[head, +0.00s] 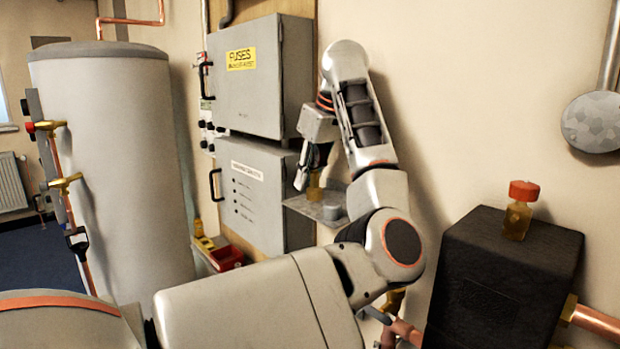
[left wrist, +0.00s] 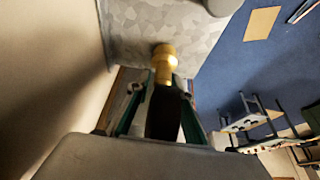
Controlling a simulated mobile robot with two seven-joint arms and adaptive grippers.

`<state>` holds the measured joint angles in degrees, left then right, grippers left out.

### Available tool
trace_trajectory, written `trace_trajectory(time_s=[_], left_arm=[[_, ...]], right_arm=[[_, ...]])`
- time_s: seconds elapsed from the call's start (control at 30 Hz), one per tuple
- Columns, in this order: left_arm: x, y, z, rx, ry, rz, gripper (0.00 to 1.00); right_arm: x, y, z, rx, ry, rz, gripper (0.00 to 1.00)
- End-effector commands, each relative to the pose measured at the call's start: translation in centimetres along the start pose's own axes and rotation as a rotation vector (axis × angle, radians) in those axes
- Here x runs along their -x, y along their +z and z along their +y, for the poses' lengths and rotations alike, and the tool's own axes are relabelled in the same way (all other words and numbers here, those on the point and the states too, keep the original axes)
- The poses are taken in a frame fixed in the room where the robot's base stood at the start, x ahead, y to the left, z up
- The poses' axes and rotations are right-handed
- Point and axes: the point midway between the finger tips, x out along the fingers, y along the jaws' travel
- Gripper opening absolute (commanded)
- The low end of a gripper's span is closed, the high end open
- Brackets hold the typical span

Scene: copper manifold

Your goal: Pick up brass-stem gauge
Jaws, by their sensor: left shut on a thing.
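The brass-stem gauge shows in the left wrist view as a yellow brass stem (left wrist: 163,62) with a dark body (left wrist: 163,112) between the fingers. My left gripper (left wrist: 160,98) is shut on the dark body, with the brass end sticking out past the fingertips. In the head view my left gripper (head: 311,168) points down over a small grey wall shelf (head: 306,206), and the brass stem (head: 315,187) shows just below it. I cannot tell whether the stem touches the shelf. The gauge's face is hidden. My right gripper is in neither view.
A grey fuse box (head: 262,80) and a lower grey panel (head: 250,195) are on the wall left of the gripper. A grey tank (head: 110,170) stands farther left. A black block (head: 500,275) with a red-capped brass fitting (head: 519,209) is at right.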

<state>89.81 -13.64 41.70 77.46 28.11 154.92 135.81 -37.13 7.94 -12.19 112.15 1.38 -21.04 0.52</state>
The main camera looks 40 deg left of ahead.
Motion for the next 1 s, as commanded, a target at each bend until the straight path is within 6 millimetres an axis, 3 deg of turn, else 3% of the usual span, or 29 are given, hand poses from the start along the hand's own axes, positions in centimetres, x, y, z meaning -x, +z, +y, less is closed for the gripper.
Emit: trace_trajectory(time_s=[0.23,0.5,0.7,1.0], left_arm=[[3.6,-1.5,-0.1,0.001,0.005,0.002,0.00],[10.3,-4.3,-0.2,0.002,0.006,0.002,0.00],[14.1,-5.9,-0.1,0.001,0.003,0.002,0.00],[16.3,-6.7,-0.1,0.001,0.001,0.001,0.00]], right_arm=[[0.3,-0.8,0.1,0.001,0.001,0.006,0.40],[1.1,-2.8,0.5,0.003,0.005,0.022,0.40],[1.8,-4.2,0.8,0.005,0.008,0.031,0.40],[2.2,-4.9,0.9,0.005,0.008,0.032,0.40]])
